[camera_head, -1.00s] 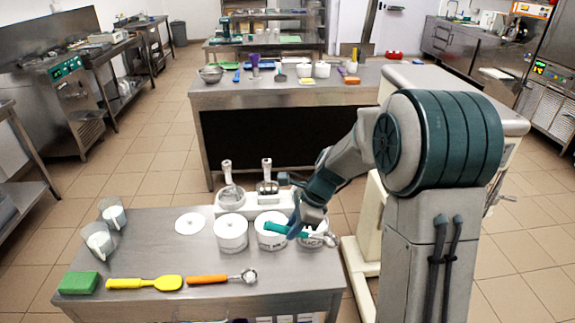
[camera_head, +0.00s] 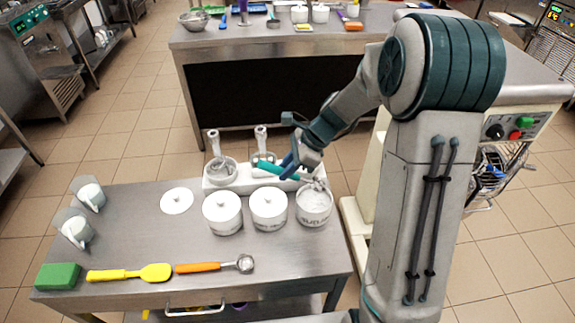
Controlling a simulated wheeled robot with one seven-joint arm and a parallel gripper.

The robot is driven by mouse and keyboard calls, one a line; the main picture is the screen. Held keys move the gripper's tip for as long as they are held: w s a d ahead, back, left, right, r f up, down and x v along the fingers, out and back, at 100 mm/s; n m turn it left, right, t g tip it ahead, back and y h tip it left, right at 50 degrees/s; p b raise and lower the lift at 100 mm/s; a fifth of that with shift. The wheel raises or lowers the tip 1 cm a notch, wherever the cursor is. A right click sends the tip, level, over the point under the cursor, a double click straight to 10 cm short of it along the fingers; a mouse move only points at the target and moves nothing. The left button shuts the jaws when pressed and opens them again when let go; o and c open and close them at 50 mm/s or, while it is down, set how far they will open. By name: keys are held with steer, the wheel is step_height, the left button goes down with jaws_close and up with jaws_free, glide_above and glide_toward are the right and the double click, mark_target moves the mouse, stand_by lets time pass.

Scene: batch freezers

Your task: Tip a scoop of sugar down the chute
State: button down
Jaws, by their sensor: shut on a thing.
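My gripper (camera_head: 290,168) is shut on the teal handle of a scoop (camera_head: 274,169), above the right end of the steel table. The scoop's metal head (camera_head: 319,184) is over the back rim of an open white jar (camera_head: 314,219). White contents show inside this jar; its lettering is only partly readable. I cannot tell whether the scoop head holds sugar. A round white lid (camera_head: 176,201) lies flat on the table to the left. I cannot make out a chute for certain; a cream machine (camera_head: 368,180) stands right of the table, partly hidden by my arm.
Two lidded white jars (camera_head: 223,222) (camera_head: 269,217) stand left of the open one. Behind them a white holder (camera_head: 214,181) carries two upright tools. A green sponge (camera_head: 58,277), yellow spatula (camera_head: 130,274), orange-handled scoop (camera_head: 205,267) and two clear jugs (camera_head: 75,229) occupy the table's left and front.

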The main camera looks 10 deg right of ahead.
mark_target(296, 179)
steer(key=f+b, duration=0.1)
steer(key=f, duration=0.1)
steer(key=f+b, duration=0.2)
steer(key=d+f+b, duration=0.1)
steer(key=f+b, duration=0.1)
steer(key=shift+d+f, duration=0.1)
steer(key=shift+f, duration=0.15)
steer(key=shift+h, duration=0.6)
steer(key=r+p, duration=0.2)
steer(key=a+r+p, duration=0.1)
steer(key=r+p, duration=0.1)
steer(key=shift+p, duration=0.4)
steer(key=h+p, duration=0.1)
steer(key=p, duration=0.1)
steer(key=a+h+p, duration=0.1)
steer(key=p, duration=0.2)
steer(key=shift+a+r+h, duration=0.1)
steer(key=shift+a+h, duration=0.15)
steer(key=shift+h, duration=0.05)
steer(key=shift+a+h+p, duration=0.35)
steer(key=shift+h+p, duration=0.25)
steer(key=shift+p, duration=0.9)
